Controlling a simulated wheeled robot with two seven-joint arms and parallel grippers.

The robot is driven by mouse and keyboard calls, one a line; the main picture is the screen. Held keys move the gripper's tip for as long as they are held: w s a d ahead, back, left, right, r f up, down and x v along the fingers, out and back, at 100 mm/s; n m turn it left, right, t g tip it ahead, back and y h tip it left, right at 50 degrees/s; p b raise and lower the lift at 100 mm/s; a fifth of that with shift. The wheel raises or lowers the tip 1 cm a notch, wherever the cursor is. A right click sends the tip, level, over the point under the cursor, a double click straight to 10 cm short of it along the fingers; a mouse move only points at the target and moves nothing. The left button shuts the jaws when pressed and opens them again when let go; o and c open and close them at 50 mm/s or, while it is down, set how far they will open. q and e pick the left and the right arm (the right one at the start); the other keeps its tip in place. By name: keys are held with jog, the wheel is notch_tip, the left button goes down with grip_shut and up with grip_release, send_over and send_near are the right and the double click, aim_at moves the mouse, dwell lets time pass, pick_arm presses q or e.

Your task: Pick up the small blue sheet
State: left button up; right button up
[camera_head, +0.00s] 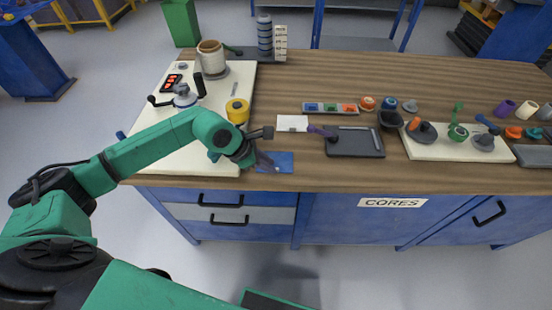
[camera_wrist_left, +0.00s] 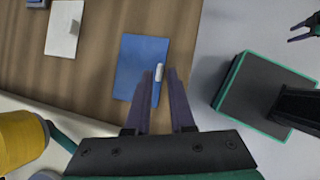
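The small blue sheet (camera_head: 279,160) lies flat on the wooden table near its front edge. In the left wrist view the sheet (camera_wrist_left: 135,67) carries a small white tab (camera_wrist_left: 159,72) near its right side. My left gripper (camera_head: 268,162) is over the sheet's left part in the head view. In the left wrist view the left gripper (camera_wrist_left: 160,72) is open, its two dark fingers apart on either side of the tab. I cannot tell whether they touch the sheet. My right gripper (camera_wrist_left: 291,33) shows at the top right of that view, fingers apart and empty.
A white card (camera_head: 292,123) lies behind the sheet, and a dark grey tray (camera_head: 356,142) lies to its right. A yellow roll (camera_head: 237,110) stands on the cream board (camera_head: 190,160) to the left. The table's front edge is close to the sheet.

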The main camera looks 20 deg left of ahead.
pick_arm(q)
jog(key=shift+x, duration=1.25)
jog(key=shift+w+f, duration=0.1)
jog(key=shift+f, duration=0.15)
grip_shut()
pick_arm(e)
jog(key=shift+d+r, duration=0.15)
jog(key=shift+r, duration=0.4)
pick_arm(q)
jog(key=shift+r, duration=0.1)
